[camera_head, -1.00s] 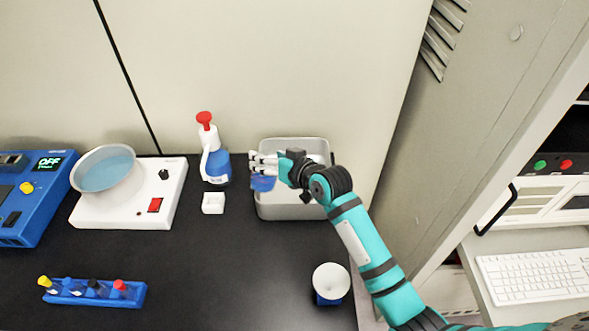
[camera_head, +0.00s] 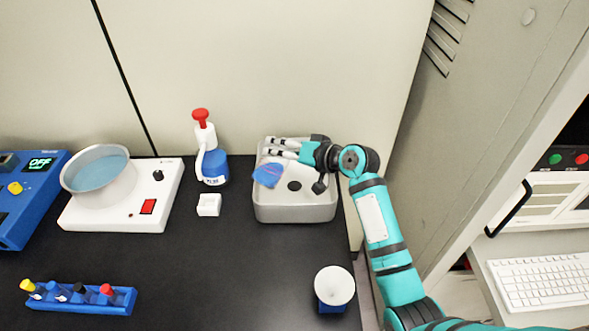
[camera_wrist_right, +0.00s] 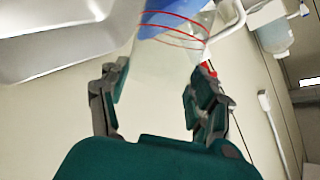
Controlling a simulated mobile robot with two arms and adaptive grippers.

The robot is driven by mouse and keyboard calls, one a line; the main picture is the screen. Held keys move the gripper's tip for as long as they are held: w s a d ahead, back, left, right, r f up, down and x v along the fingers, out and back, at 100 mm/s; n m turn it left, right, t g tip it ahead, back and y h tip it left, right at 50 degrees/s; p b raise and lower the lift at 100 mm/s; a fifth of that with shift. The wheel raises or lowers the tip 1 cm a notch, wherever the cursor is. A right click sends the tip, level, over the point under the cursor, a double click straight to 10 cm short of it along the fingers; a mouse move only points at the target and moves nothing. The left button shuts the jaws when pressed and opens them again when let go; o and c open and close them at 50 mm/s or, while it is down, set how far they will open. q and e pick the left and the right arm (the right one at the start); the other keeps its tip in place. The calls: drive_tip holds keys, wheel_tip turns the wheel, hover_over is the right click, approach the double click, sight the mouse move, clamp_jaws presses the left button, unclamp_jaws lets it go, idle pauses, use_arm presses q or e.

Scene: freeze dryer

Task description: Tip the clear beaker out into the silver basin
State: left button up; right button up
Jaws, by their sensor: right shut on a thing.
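The silver basin (camera_head: 295,208) stands on the black bench against the back wall, with a dark round drain in its floor. My right gripper (camera_head: 282,148) is over the basin, shut on the clear beaker (camera_head: 268,174). The beaker is tilted and holds blue liquid, with red lines on its wall. In the right wrist view the beaker (camera_wrist_right: 172,52) sits between the fingers (camera_wrist_right: 157,92), and the basin (camera_wrist_right: 60,45) shows at the upper left. I cannot tell whether liquid is leaving the beaker. My left gripper is not in view.
A white heater (camera_head: 150,190) carries a bowl (camera_head: 95,168). A tube rack (camera_head: 80,298) and a white funnel-topped item (camera_head: 334,288) sit nearer. The bench middle is clear.

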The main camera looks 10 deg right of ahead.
drive_tip(key=shift+d+r, duration=0.1)
drive_tip(key=shift+w+d+f+m+g+y+b, duration=0.2)
drive_tip(key=shift+f+m+y+b, duration=0.2)
drive_tip(key=shift+f+m+b, duration=0.35)
drive_tip(key=shift+w+d+f+m+g+y+b, duration=0.1)
drive_tip(key=shift+d+f+m+g+y+b, duration=0.1)
drive_tip(key=shift+f+m+y+b, duration=0.5)
idle(0.9)
drive_tip(key=shift+w+d+r+m, duration=0.15)
drive_tip(key=shift+d+r+m, duration=0.05)
drive_tip(key=shift+r+m, duration=0.2)
idle(0.9)
drive_tip(key=shift+w+d+f+m+y+b, duration=0.45)
drive_tip(key=shift+d+f+m+y+b, duration=0.05)
drive_tip(key=shift+d+f+m+b, duration=0.25)
idle(0.9)
drive_tip(key=shift+w+d+m, duration=0.1)
drive_tip(key=shift+d+m, duration=0.05)
drive_tip(key=shift+m, duration=0.25)
idle(0.6)
drive_tip(key=shift+w+d+m+y+p, duration=0.25)
drive_tip(key=shift+m+y+p, duration=0.15)
drive_tip(key=shift+m+y, duration=0.25)
idle(0.9)
